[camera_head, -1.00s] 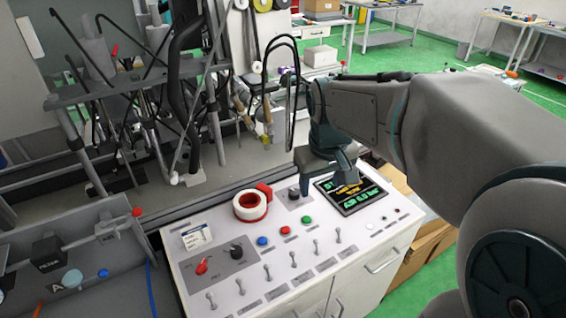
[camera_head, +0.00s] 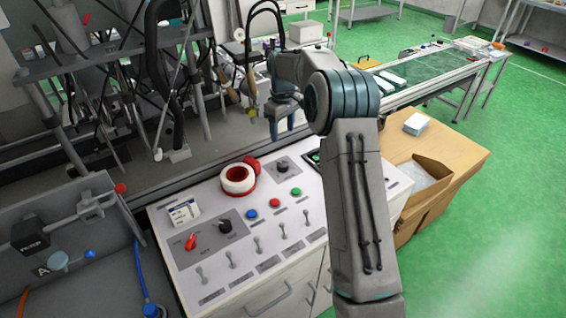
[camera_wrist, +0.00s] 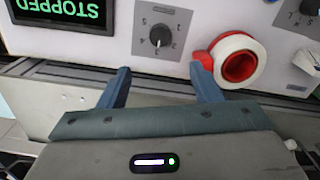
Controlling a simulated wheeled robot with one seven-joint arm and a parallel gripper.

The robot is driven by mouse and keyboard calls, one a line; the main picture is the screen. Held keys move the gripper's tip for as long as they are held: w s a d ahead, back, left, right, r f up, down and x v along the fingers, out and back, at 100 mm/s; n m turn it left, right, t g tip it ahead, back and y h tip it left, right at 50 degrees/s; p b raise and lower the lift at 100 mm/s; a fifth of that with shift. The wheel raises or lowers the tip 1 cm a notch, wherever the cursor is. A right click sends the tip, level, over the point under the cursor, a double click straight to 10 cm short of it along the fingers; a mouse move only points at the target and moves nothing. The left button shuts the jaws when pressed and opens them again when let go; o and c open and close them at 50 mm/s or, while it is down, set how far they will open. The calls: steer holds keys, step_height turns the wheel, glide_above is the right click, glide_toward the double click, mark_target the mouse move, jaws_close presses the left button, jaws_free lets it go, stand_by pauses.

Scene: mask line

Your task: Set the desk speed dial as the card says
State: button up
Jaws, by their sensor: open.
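A black dial (camera_head: 282,166) on a light grey plate sits near the back edge of the white desk (camera_head: 330,232). A second black dial (camera_head: 225,227) sits on a darker grey plate beside a red switch (camera_head: 191,242). A small white card (camera_head: 184,212) stands at the desk's left; its text is too small to read. My gripper (camera_head: 281,130) is open and empty, above and behind the back dial.
A red and white tape roll (camera_head: 238,179) lies on the desk close to the back dial. Several buttons and toggle switches stand in front. A screen (camera_wrist: 62,12) reading STOPPED is beside the back dial; my arm mostly hides it in the head view.

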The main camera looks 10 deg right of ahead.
mark_target(283, 164)
step_height(283, 164, down, 14)
steer(key=shift+p, duration=0.8)
steer(key=c, duration=1)
